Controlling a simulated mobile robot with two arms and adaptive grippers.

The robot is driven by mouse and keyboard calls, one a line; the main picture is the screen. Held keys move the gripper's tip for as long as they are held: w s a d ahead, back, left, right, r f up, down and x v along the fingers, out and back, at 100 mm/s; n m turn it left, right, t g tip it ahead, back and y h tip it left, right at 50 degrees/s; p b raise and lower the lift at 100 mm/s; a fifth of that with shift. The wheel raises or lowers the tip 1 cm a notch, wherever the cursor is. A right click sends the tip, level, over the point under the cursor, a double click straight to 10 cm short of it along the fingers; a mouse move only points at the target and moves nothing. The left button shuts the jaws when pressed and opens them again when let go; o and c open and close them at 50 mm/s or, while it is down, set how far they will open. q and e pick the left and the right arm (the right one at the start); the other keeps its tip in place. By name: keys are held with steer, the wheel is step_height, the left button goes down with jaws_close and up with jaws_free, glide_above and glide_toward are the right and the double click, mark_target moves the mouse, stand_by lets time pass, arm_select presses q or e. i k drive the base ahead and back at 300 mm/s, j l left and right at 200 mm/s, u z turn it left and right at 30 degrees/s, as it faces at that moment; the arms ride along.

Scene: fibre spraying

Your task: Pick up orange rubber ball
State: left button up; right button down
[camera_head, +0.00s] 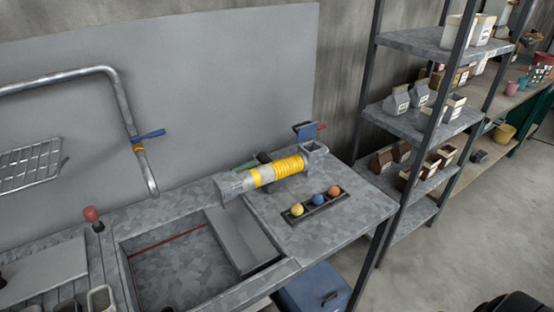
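The orange rubber ball (334,191) sits at the right end of a small dark tray (324,207) on the metal worktop. Neither of my grippers can be made out in this view. A dark shape at the bottom right corner is cut off, and I cannot tell what it is.
A grey cylinder device with a yellow coil (284,169) lies behind the tray. A sink basin (180,270) with a bent pipe (120,95) is to the left. A metal shelf (414,43) with cartons stands right. The worktop (365,212) right of the tray is clear.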

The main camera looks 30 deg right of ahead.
mark_target(334, 190)
steer(key=z, duration=1.35)
